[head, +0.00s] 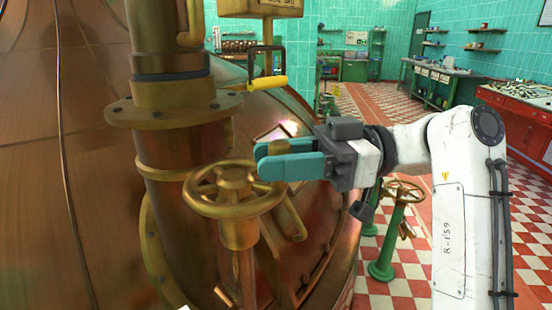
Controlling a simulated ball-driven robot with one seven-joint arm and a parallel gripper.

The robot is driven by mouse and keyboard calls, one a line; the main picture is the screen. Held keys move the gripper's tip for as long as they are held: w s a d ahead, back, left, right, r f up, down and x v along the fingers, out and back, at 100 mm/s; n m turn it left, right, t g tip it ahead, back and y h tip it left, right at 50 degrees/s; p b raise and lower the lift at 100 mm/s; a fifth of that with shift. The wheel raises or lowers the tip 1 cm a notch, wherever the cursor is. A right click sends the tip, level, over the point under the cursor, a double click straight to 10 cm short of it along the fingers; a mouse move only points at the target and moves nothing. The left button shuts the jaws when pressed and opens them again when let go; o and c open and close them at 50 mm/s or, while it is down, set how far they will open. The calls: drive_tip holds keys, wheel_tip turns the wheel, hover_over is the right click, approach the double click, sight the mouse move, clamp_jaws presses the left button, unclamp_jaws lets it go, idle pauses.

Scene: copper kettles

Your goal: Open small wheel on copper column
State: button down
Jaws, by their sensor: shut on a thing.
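A brass handwheel (234,190) with spokes sits on a brass stem beside the copper column (178,145), which has a bolted brass flange. My gripper (260,161) reaches in from the right with teal fingers pointing left, at the right side of the wheel. The fingers are shut on a brass post (278,147), whose top shows above them. A brass cylinder (291,218) shows below the fingers; I cannot tell whether it is the same piece. The lower finger overlaps the wheel's right rim in the picture, and contact there cannot be told.
A large copper kettle (95,150) fills the left. A crank with a yellow grip (267,83) hangs above my gripper. A green stand with a brass wheel (386,262) stands behind my arm. Red-and-white tiled floor (375,105) is open farther back.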

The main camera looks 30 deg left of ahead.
drive_tip(key=shift+w+g, duration=0.15)
drive_tip(key=shift+g, duration=0.15)
drive_tip(key=c, duration=0.9)
unclamp_jaws()
drive_tip(key=shift+a, duration=0.1)
drive_tip(key=b+v, duration=0.1)
drive_tip(key=v, duration=1)
drive_tip(key=shift+a+r, duration=0.1)
drive_tip(key=shift+r, duration=0.05)
